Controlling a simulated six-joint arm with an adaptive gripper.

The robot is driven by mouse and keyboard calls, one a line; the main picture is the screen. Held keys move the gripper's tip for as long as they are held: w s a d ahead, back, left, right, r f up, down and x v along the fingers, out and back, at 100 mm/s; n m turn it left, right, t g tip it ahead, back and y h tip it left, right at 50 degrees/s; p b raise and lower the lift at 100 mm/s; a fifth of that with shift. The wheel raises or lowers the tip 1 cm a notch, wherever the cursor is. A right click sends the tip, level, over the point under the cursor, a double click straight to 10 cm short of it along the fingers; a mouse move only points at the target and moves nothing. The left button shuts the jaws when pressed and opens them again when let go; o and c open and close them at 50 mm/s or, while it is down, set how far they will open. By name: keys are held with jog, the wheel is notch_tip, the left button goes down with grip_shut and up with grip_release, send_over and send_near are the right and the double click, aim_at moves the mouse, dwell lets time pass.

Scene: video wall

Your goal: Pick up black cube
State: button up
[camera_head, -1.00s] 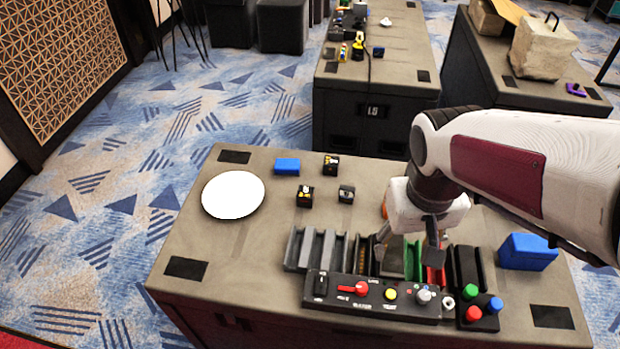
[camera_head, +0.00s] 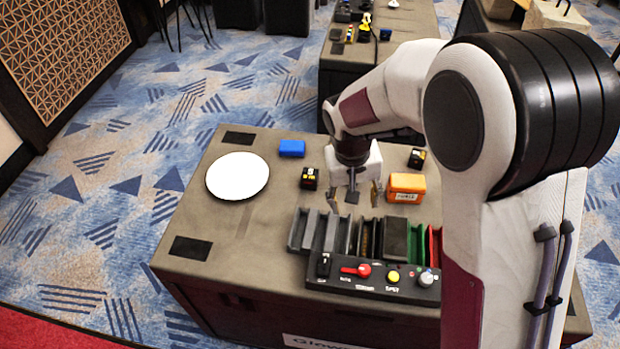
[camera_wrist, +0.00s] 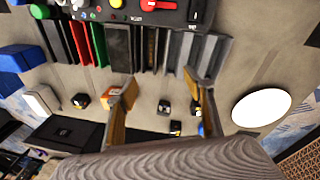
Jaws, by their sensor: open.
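Small black cubes with light markings on top stand on the grey table (camera_head: 228,262). One black cube (camera_head: 310,178) stands just left of my gripper (camera_head: 353,198), and another black cube (camera_head: 417,158) stands behind the orange box (camera_head: 406,188). My gripper is open, empty, pointing down over the table behind the row of slots. In the wrist view, a black cube (camera_wrist: 165,107) shows between the spread fingers of my gripper (camera_wrist: 160,78), beyond the tips and apart from them. Another dark cube (camera_wrist: 175,128) shows farther off. My wrist hides part of the table in the head view.
A white disc (camera_head: 238,176) lies at the left and a blue block (camera_head: 292,148) at the back. In front are upright slotted holders (camera_head: 320,233) and a control panel (camera_head: 370,278) with a red lever.

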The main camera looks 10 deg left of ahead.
aim_at(310, 175)
jog(key=shift+m+t, duration=0.5)
jog(key=shift+t, duration=0.2)
jog(key=w+a+f, duration=0.6)
jog(key=f, duration=0.1)
jog(key=w+a+f, duration=0.3)
jog(key=f, duration=0.1)
jog(key=shift+w+a, duration=0.1)
jog(key=shift+w, duration=0.1)
jog(key=w+a, duration=0.1)
jog(key=w, duration=0.2)
jog(key=shift+a+f+m+t, duration=0.15)
jog(key=shift+a+m+t, duration=0.15)
jog(key=shift+a+t, duration=0.1)
jog(key=w, duration=0.1)
jog(key=w+a+r+m, duration=0.1)
jog(key=w+a+r+m+t+y, duration=0.1)
jog(key=shift+w+r, duration=0.1)
jog(key=shift+w, duration=0.1)
jog(key=shift+x, duration=1.3)
jog(key=shift+a+x, duration=0.2)
jog(key=shift+x, duration=2.4)
